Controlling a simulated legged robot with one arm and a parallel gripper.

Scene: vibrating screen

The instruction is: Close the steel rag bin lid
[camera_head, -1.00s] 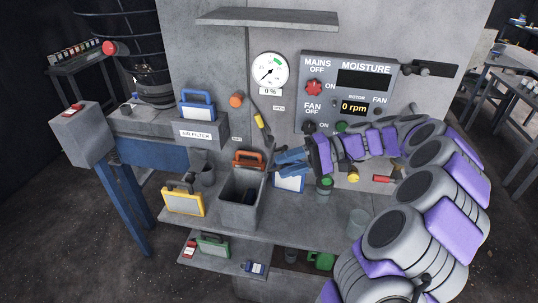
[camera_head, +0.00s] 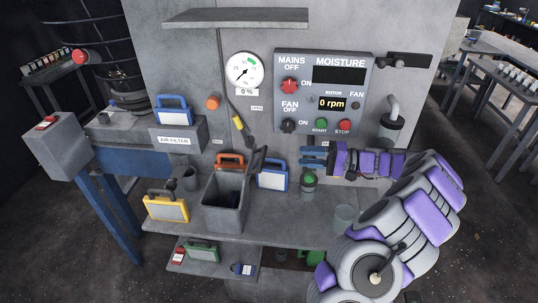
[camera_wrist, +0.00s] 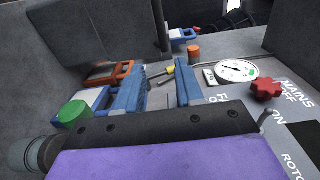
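The steel rag bin (camera_head: 222,218) is an open-topped grey box on the work shelf in the head view. Its inside is dark and shows at the top. A narrow dark flap, seemingly its lid (camera_head: 258,160), stands raised at the bin's back right side. My gripper (camera_head: 308,158) is to the right of the bin and lid, apart from them, with its blue fingers pointing left. In the wrist view, the two blue fingers of my gripper (camera_wrist: 158,82) are spread with nothing held between them. I cannot make out the bin or its lid clearly in the wrist view.
A blue-handled filter (camera_head: 271,175) stands between bin and gripper. An orange-handled filter (camera_head: 230,161) is behind the bin, a yellow one (camera_head: 166,208) to its left. A green-topped bottle (camera_head: 309,181) is below my gripper. The control panel (camera_head: 322,95) is above.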

